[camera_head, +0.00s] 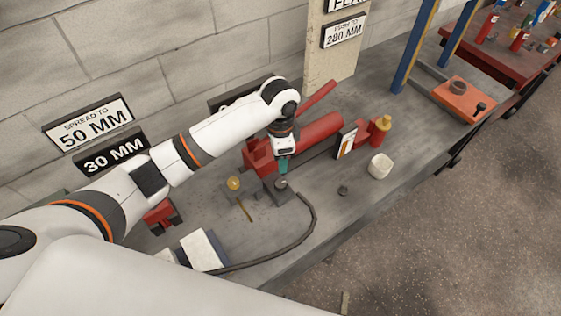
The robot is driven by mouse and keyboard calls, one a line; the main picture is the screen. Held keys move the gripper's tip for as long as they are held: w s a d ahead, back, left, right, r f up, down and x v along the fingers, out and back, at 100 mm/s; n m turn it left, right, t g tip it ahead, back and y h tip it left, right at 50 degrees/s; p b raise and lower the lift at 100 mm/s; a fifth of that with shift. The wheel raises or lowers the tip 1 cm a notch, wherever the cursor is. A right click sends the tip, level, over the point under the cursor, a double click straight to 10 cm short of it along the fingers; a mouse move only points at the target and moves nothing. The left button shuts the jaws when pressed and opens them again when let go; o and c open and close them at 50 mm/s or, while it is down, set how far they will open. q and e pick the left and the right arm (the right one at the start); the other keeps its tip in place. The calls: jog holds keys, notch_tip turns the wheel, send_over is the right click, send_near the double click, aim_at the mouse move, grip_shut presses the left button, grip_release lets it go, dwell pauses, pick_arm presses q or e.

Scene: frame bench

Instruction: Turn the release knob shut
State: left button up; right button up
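A red hand pump (312,132) with a long red lever (318,97) lies on the grey workbench (345,215). At its near end is a dark grey block with a small round light-topped part (281,184), which may be the release knob; it is too small to be sure. My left arm reaches in from the left, and my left gripper (283,168) points down with its teal fingertips just above or at this part. I cannot tell whether they touch it, or whether the fingers are open or shut. My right gripper is not in view.
A black hose (308,222) curves across the bench from the block. A yellow-topped piece (233,183), a red block (161,216), a white box (203,250), a cream block (380,166) and a yellow-capped red bottle (381,129) stand around. The front right bench area is mostly clear.

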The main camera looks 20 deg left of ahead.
aim_at(280, 183)
pick_arm(q)
jog(key=f, duration=0.2)
jog(key=s+f, duration=0.1)
jog(key=f, duration=0.1)
jog(key=shift+s+d+f, duration=0.1)
jog(key=shift+d+f, duration=0.05)
jog(key=shift+d, duration=0.05)
notch_tip(280, 183, down, 4)
jog(key=shift+a+r+p, duration=0.1)
jog(key=shift+r+p, duration=0.1)
jog(key=shift+p, duration=0.1)
jog(key=shift+w+f, duration=0.25)
jog(key=shift+f, duration=1.4)
jog(key=c, duration=1)
jog(key=shift+o, duration=0.2)
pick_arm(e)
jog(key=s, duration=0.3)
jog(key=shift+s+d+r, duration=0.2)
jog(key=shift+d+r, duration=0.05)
